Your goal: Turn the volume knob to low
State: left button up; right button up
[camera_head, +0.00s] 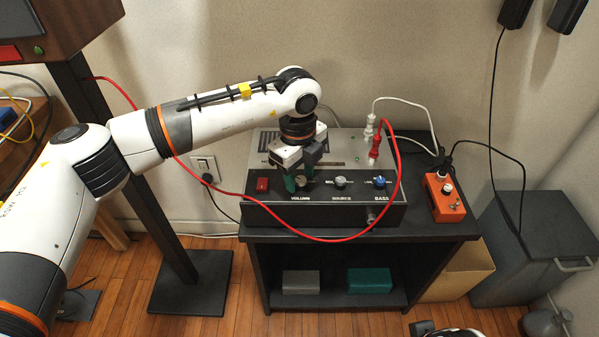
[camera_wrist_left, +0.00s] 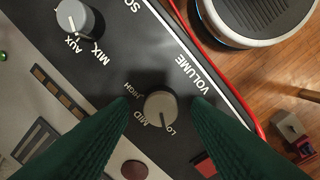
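The volume knob (camera_wrist_left: 160,107) is a grey round knob on the black front panel of the amplifier (camera_head: 330,215), above the VOLUMN lettering in the head view. My left gripper (camera_wrist_left: 161,103) has dark green fingers, one on each side of the knob, with a visible gap on both sides. In the head view the left gripper (camera_head: 299,180) comes down from above and partly hides the knob.
The source knob (camera_head: 341,182) and blue bass knob (camera_head: 379,181) sit right of the volume knob, a red switch (camera_head: 262,184) left. A red cable (camera_head: 300,236) loops in front of the panel. An orange box (camera_head: 445,204) stands right of the amplifier on the black stand (camera_head: 425,240).

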aim_at(298, 180)
pick_arm(q)
notch_tip(298, 180, up, 12)
jog(key=p, duration=0.2)
jog(key=shift+s+a, duration=0.15)
dwell(0.4)
dwell(0.3)
